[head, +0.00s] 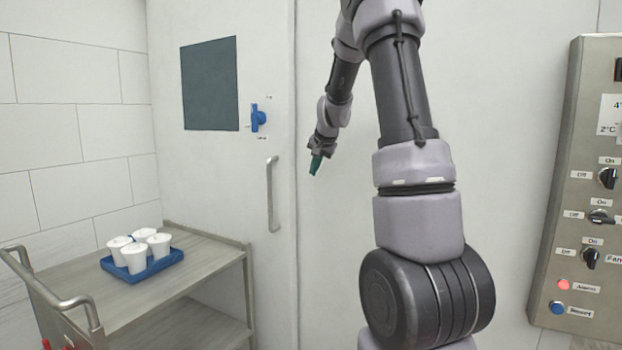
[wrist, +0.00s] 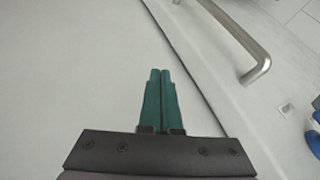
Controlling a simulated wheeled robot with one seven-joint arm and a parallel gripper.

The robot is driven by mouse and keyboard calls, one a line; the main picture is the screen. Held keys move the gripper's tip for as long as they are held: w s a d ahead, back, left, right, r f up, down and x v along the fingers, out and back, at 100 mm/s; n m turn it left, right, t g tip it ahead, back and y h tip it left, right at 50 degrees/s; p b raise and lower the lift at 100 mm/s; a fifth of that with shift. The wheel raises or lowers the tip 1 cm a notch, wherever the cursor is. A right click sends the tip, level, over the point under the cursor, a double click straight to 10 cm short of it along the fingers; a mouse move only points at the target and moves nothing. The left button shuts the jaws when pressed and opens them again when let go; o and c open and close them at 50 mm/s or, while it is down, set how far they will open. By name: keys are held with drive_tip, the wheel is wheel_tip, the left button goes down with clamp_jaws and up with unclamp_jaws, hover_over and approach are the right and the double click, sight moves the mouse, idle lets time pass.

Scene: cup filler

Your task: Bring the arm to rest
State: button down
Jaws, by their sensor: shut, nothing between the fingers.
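My gripper (head: 316,164) is at the end of my raised arm, in front of the pale door and wall in the head view. Its green fingers point downward there. In the wrist view the fingers of my gripper (wrist: 160,73) lie side by side, shut, with nothing between them. They appear clear of any object, over a plain pale surface.
A metal door handle (head: 272,195) and a blue latch (head: 258,118) are left of my gripper. A cart (head: 205,259) at the lower left holds a blue tray (head: 170,262) with several white cups (head: 133,256). A control panel (head: 565,200) with knobs is on the right.

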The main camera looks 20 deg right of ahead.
drive_tip(key=s+a+r+n+y, duration=0.1)
drive_tip(key=s+a+r, duration=0.4)
drive_tip(key=s, duration=0.3)
drive_tip(key=s+a+r+n+y, duration=0.1)
drive_tip(key=s+a+r, duration=0.35)
drive_tip(key=s, duration=0.45)
drive_tip(key=s+a+n, duration=0.1)
drive_tip(key=s+a, duration=0.1)
drive_tip(key=s, duration=0.7)
drive_tip(key=s+a+n, duration=0.2)
drive_tip(key=s+a, duration=0.1)
drive_tip(key=s, duration=0.7)
drive_tip(key=shift+a+f, duration=0.25)
drive_tip(key=shift+f, duration=0.1)
